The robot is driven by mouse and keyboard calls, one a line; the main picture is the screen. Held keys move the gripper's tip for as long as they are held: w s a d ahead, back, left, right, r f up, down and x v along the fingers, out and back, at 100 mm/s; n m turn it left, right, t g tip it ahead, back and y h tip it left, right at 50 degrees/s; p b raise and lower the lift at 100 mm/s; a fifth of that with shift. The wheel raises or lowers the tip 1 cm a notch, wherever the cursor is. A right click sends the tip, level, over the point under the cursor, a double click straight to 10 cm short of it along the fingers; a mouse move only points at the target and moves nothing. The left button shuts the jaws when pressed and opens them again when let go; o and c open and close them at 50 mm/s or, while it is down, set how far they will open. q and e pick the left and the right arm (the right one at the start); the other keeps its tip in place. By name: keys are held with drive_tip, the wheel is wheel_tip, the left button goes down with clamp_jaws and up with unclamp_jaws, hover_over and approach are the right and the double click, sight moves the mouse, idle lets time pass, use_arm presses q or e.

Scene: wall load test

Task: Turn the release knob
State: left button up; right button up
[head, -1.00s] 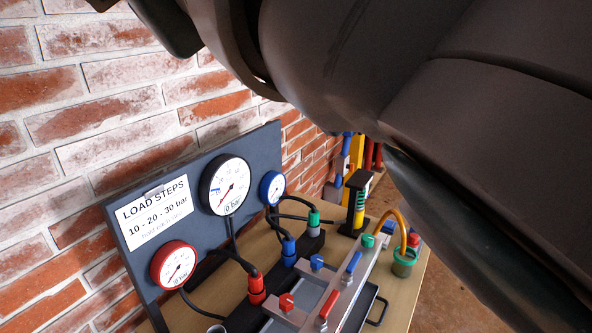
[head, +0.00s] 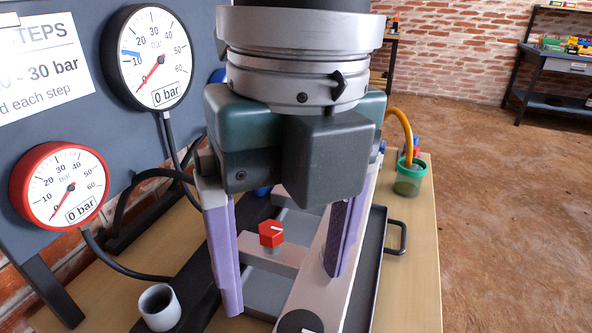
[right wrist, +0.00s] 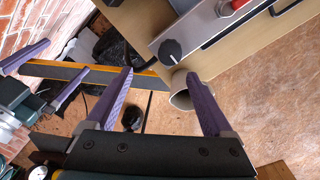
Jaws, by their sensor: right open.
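A black round knob (right wrist: 171,50) with a pale pointer mark sits on the end of a silver block in the right wrist view. Its dark top (head: 300,322) is cut by the bottom edge of the head view. A red knob (head: 271,234) on a silver bar shows between my right fingers in the head view. My right gripper (head: 282,288) is open and empty, pointing down above the bench; its purple fingers (right wrist: 160,75) show short of the black knob. My left gripper (right wrist: 46,73) shows only in the right wrist view, fingers apart. Any contact is unclear.
A black gauge (head: 148,58) and a red gauge (head: 61,190) on the grey panel read 0 bar. Hoses run below them. A grey cup (head: 159,308) stands front left. A green-rimmed jar (head: 410,178) and a black tray handle (head: 399,238) are at right. Open floor lies beyond.

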sight(301, 331)
drive_tip(key=shift+w+d+f+h, duration=0.4)
drive_tip(key=shift+w+d+f, duration=0.1)
drive_tip(key=shift+w+d, duration=0.15)
drive_tip(key=f, duration=0.9)
drive_tip(key=shift+s+a, duration=0.15)
drive_tip(key=shift+s, duration=0.1)
drive_tip(key=c, duration=1.4)
drive_tip(key=shift+o, duration=0.2)
